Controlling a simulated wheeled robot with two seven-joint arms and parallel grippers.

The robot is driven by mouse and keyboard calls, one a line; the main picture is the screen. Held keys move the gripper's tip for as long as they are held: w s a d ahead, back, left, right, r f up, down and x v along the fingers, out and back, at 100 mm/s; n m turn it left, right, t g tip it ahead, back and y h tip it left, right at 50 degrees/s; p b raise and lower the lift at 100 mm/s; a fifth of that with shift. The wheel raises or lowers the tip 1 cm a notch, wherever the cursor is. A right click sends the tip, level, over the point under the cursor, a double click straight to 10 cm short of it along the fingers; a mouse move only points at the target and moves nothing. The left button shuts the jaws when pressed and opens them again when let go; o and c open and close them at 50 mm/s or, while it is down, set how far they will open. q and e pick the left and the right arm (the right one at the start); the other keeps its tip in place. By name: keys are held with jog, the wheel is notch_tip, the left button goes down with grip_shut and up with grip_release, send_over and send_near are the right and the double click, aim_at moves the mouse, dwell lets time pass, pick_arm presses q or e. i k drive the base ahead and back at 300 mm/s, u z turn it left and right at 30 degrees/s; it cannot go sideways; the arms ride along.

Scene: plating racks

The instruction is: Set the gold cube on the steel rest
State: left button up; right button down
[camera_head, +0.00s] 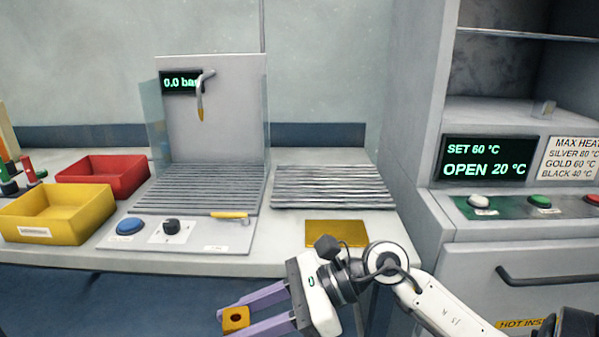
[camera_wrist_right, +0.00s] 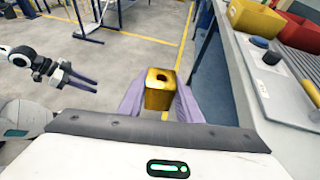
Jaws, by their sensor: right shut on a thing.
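The gold cube (camera_head: 236,318), with a round hole in one face, is between the purple fingers of my right gripper (camera_head: 238,314). That gripper is shut on it and holds it in front of the bench, below the top. The cube also shows in the right wrist view (camera_wrist_right: 159,91), between the fingertips. The ridged steel rest (camera_head: 333,187) lies on the bench's right part, bare, beyond and to the right of the gripper. My left gripper (camera_wrist_right: 94,86) shows only in the right wrist view, with its fingers apart and empty.
A gold plate (camera_head: 336,233) lies in front of the rest. A rinse station (camera_head: 205,188) with a spout, reading 0.0 bar, stands to its left. A yellow bin (camera_head: 45,217) and a red bin (camera_head: 104,176) are farther left. A cabinet (camera_head: 510,225) reading OPEN 20 °C bounds the right.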

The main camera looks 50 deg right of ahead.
aim_at(354, 187)
jog(key=i, duration=0.35)
jog(key=z, duration=0.9)
